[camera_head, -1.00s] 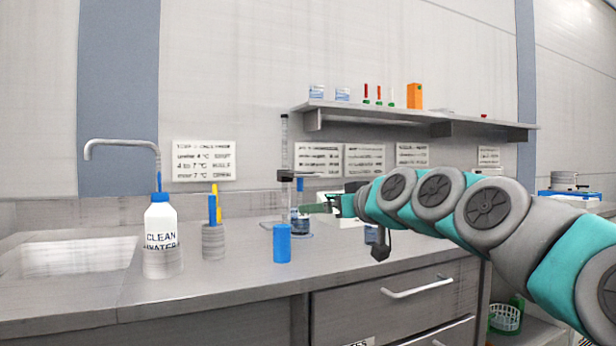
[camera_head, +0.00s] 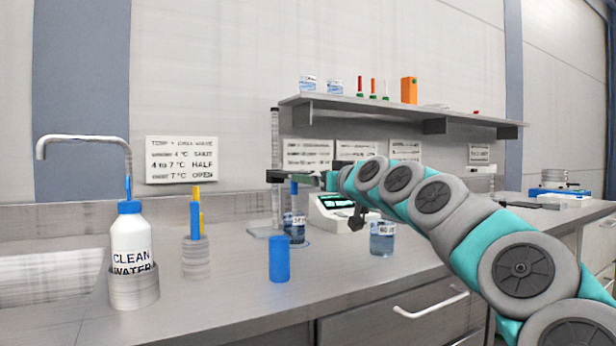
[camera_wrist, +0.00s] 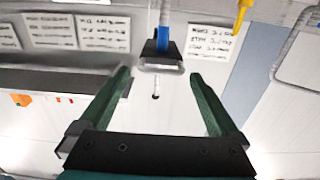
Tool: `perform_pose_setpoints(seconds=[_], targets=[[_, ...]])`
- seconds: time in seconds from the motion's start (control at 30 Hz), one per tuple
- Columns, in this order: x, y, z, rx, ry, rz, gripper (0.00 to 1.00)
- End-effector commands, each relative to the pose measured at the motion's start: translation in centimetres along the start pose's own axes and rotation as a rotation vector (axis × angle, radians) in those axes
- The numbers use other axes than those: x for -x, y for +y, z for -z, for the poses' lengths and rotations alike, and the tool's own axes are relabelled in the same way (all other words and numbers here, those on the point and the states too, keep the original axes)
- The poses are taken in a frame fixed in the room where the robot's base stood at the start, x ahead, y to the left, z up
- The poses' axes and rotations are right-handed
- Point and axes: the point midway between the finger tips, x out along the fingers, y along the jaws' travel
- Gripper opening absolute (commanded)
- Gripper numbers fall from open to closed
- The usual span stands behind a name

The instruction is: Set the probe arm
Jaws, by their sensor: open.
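The probe stand has an upright grey post (camera_head: 275,150) on a flat base. A dark probe arm (camera_head: 280,176) juts from the post, with a blue probe at its end over a labelled beaker (camera_head: 294,228). In the wrist view, which looks upside down, the dark probe arm end (camera_wrist: 160,62) and blue probe (camera_wrist: 163,38) lie between and just beyond my open green fingers. My gripper (camera_wrist: 160,74) appears empty; no contact shows. In the head view my gripper (camera_head: 318,180) is level with the probe arm, at its right; its fingertips partly overlap the arm.
A white meter (camera_head: 335,215) and another beaker (camera_head: 382,238) stand below my arm. A blue cylinder (camera_head: 279,258), a cup with coloured sticks (camera_head: 196,256) and a clean water bottle (camera_head: 131,245) stand left on the counter. A shelf (camera_head: 400,112) runs above.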

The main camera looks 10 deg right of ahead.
Motion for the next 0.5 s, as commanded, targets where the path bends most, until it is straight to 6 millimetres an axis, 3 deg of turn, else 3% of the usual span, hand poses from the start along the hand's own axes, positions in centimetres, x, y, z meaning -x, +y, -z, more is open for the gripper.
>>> perform_pose_setpoints(seconds=[0.2,0.5], targets=[[-2.6,-0.1,-0.1,0.001,-0.002,0.001,0.98],[-3.7,0.0,-0.1,0.001,-0.001,0.000,0.98]])
